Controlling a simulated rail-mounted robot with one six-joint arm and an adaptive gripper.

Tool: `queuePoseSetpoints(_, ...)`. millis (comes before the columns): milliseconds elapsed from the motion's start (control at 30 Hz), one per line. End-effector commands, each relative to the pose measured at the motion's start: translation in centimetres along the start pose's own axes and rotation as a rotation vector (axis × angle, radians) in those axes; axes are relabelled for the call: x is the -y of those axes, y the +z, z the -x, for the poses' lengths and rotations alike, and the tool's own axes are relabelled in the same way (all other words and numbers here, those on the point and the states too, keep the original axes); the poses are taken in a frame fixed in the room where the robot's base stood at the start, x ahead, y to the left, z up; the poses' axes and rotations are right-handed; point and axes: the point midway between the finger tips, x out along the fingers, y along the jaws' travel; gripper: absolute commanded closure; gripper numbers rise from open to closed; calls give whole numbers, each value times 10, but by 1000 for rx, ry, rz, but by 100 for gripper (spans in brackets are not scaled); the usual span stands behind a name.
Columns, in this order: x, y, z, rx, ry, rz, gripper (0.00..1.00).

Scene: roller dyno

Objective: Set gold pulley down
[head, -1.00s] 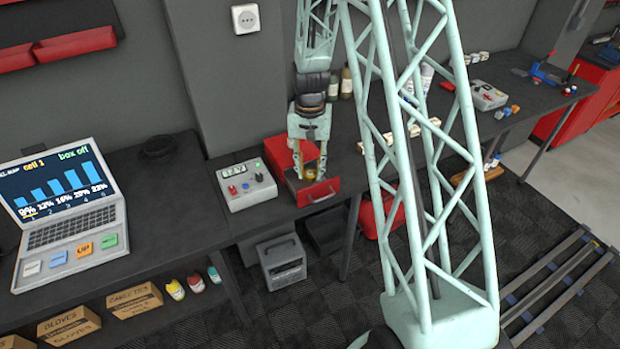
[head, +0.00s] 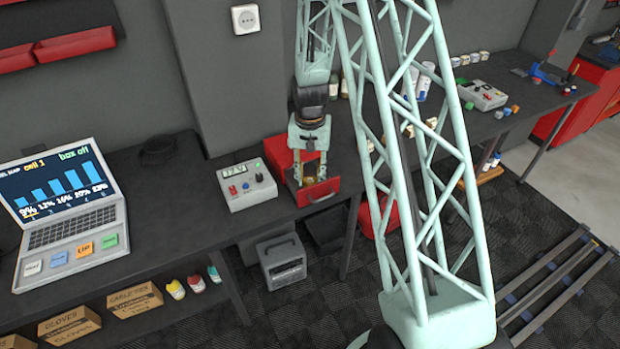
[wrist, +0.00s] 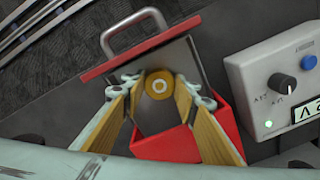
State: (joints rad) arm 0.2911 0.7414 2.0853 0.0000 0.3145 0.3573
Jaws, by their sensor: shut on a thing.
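The gold pulley (wrist: 158,84) is a round yellow disc with a pale ring at its centre. It sits between the fingertips of my gripper (wrist: 160,86), inside or just above the open drawer (wrist: 203,68) of a red box (wrist: 165,147). I cannot tell whether it touches the drawer floor. In the head view, my gripper (head: 309,178) points down into the drawer (head: 329,192) and is shut on the pulley (head: 309,181), which is partly hidden by the fingers. The red box (head: 279,156) stands on the dark bench.
A grey control box (head: 246,186) with knobs stands close to the left of the drawer; its knob side shows in the wrist view (wrist: 275,85). A laptop (head: 70,215) is further left. Bottles and small parts stand at the back right. The drawer front has a raised handle (head: 322,199).

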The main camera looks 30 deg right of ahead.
Motion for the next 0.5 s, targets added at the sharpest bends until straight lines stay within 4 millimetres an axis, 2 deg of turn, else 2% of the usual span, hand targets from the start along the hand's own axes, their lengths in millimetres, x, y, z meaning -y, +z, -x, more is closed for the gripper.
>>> queuePoseSetpoints(300, 0, 0, -3, 0, 0, 0, 84)
queuePoseSetpoints(333, 0, 0, -2, 0, 0, 0, 71)
queuePoseSetpoints(467, 0, 0, -2, 0, 0, 0, 59)
queuePoseSetpoints(500, 0, 0, -2, 0, 0, 0, 59)
